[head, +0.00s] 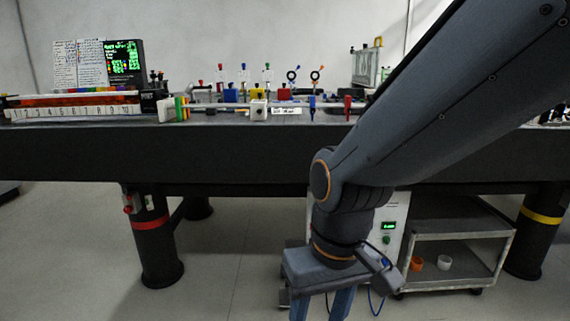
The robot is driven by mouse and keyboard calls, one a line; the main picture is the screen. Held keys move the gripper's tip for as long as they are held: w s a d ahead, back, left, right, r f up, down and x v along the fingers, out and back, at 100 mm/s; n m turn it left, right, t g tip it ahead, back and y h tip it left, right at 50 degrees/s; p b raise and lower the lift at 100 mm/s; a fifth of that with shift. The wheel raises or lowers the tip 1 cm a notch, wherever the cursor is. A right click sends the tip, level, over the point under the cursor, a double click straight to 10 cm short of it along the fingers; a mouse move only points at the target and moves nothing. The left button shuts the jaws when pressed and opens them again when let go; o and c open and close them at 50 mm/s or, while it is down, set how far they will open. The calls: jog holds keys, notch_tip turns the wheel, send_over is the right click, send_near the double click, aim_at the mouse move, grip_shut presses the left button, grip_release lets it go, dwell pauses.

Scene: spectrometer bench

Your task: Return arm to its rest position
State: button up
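My gripper (322,306) hangs low in front of the bench, pointing down at the bottom edge of the head view. Its two blue-grey fingers stand apart with nothing seen between them; their tips are cut off by the frame. The gripper is below the level of the bench top and touches nothing that I can see. My arm comes in from the upper right and covers part of the bench's right side.
The dark bench (150,155) carries colored optical mounts, a long scale (75,112) and a screen (126,60). Below it are a white box with a green display (389,226) and a grey cart (455,226) with orange and white cups. Floor at left is clear.

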jog(key=s+d+r+m+h+p, duration=0.1)
jog(key=s+d+r+m+p, duration=0.1)
jog(key=d+r+p, duration=1.2)
notch_tip(320, 180, up, 3)
jog(key=m+p, duration=0.1)
jog(key=p, duration=0.7)
jog(key=shift+r+m, duration=0.2)
jog(key=shift+m, duration=0.2)
jog(key=shift+d, duration=0.1)
